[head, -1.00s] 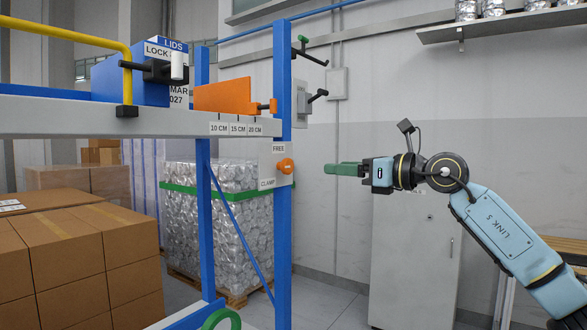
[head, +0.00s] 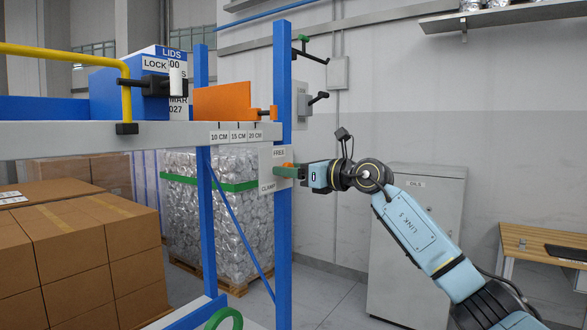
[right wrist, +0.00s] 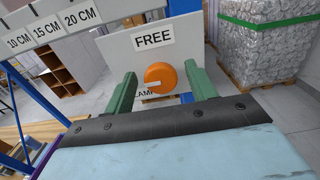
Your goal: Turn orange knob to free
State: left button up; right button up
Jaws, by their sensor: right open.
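The orange knob (right wrist: 160,78) sits on a pale plate (right wrist: 175,48) with a FREE label above it and a partly hidden CLAMP label below. A pale mark shows on the knob's face. My right gripper (right wrist: 160,72) is open, with one green finger on each side of the knob. I cannot tell whether the fingers touch it. In the head view the knob (head: 287,165) is mostly hidden by the right gripper (head: 285,171) at the blue post. My left gripper is not in view.
An orange block (head: 225,103) stands on the grey beam above 10, 15 and 20 CM marks. Blue posts (head: 283,85) and a yellow rail (head: 70,52) frame the station. A wrapped pallet load (head: 210,200) stands behind, cardboard boxes (head: 75,245) at left.

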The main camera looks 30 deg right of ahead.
jog(key=shift+c, duration=0.3)
jog(key=c, duration=0.9)
jog(key=shift+d+f+m+p, duration=0.1)
jog(key=shift+m+p, duration=3.15)
jog(key=shift+m, duration=1.15)
jog(key=shift+d+f+m+p, duration=0.1)
jog(key=shift+m+p, duration=3.15)
jog(key=shift+m, duration=1.45)
